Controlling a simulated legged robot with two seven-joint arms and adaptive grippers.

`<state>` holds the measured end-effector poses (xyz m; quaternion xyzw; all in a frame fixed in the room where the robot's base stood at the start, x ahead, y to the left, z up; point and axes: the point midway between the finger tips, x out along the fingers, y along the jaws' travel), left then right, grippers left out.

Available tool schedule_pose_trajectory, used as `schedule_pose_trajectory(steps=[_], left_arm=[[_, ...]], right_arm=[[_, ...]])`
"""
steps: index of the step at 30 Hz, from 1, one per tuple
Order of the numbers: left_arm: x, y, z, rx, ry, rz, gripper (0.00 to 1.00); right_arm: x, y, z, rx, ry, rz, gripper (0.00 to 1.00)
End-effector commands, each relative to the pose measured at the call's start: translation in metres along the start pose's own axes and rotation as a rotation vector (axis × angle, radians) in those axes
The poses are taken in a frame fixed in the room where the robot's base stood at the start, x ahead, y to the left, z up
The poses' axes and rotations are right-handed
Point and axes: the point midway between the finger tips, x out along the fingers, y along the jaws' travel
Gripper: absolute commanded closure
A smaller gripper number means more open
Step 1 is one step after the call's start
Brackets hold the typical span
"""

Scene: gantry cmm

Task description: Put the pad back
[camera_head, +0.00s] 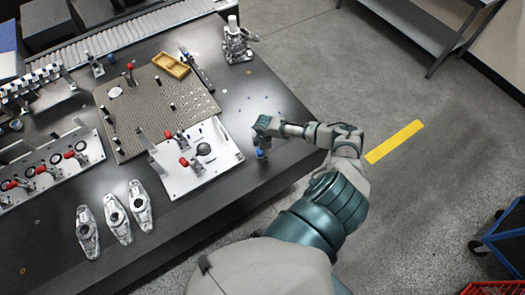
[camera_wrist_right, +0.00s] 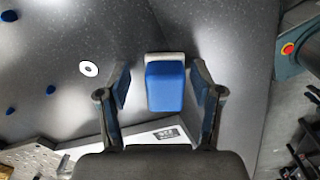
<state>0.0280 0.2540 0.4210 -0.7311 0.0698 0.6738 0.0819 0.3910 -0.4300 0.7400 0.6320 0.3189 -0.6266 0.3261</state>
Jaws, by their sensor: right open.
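A blue block with a pale grey edge, which looks like the pad (camera_wrist_right: 165,86), stands on the dark table in the right wrist view. It also shows as a small blue shape (camera_head: 262,153) near the table's right edge in the head view. My right gripper (camera_wrist_right: 164,92) is open, with its blue-lined fingers on either side of the block and visible gaps between. In the head view my right gripper (camera_head: 266,136) is low over the table, just right of the white fixture plate (camera_head: 184,182). My left gripper is not in view.
Several small blue pieces and a white ring (camera_wrist_right: 88,69) lie left of the block. A perforated plate (camera_head: 140,130) holds a yellow tray (camera_head: 171,65). Several metal castings (camera_head: 115,219) lie at the front. A metal part (camera_head: 237,45) stands at the back right.

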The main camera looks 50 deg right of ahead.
Motion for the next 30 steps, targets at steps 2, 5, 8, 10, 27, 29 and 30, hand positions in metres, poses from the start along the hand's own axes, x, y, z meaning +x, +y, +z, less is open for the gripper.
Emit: schedule_pose_trajectory(steps=[2,5,8,10,27,29,30], left_arm=[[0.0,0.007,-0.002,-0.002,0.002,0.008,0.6],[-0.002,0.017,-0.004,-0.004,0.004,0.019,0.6],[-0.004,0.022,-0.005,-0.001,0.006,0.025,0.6],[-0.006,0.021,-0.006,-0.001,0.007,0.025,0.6],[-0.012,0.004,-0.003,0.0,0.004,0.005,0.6],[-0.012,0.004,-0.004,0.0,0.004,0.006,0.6],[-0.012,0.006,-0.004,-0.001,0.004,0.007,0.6]], right_arm=[[-0.002,0.0,-0.001,0.0,-0.001,0.001,0.34],[-0.01,0.0,-0.002,-0.002,0.0,0.003,0.34],[-0.027,0.0,-0.003,-0.002,-0.002,0.006,0.34],[-0.043,-0.001,-0.003,-0.002,-0.004,0.008,0.34],[-0.126,0.0,-0.001,0.001,-0.001,0.001,0.34],[-0.126,-0.001,-0.001,0.001,-0.001,0.001,0.34],[-0.126,-0.001,-0.001,0.001,-0.001,0.001,0.34]])
